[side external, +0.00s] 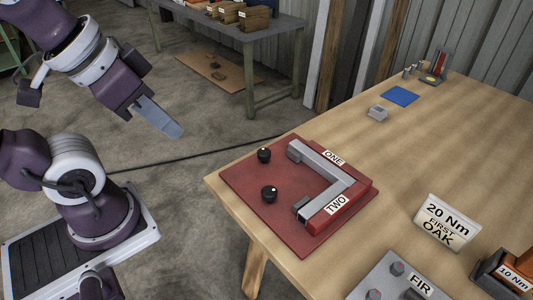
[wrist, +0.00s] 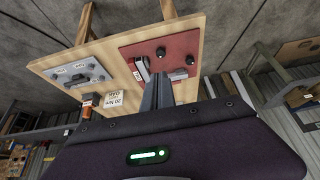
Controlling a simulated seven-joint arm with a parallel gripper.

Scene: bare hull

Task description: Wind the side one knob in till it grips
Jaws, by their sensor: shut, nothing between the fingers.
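The black knob on the ONE side (side external: 264,155) and the black knob on the TWO side (side external: 269,194) stand apart from the bar. In the wrist view, the ONE-side knob (wrist: 190,60) and TWO-side knob (wrist: 161,51) both show. My gripper (side external: 176,133) is shut and empty, off the table's left side, well away from both knobs. Its fingers partly cover the bar in the wrist view (wrist: 158,77).
A 20 Nm FIRST OAK sign (side external: 446,222), a grey FIR panel (side external: 390,278) and an orange 10 Nm item (side external: 510,270) stand at the right front. A small grey box (side external: 378,113) and blue mat (side external: 400,96) lie behind. The table's middle is clear.

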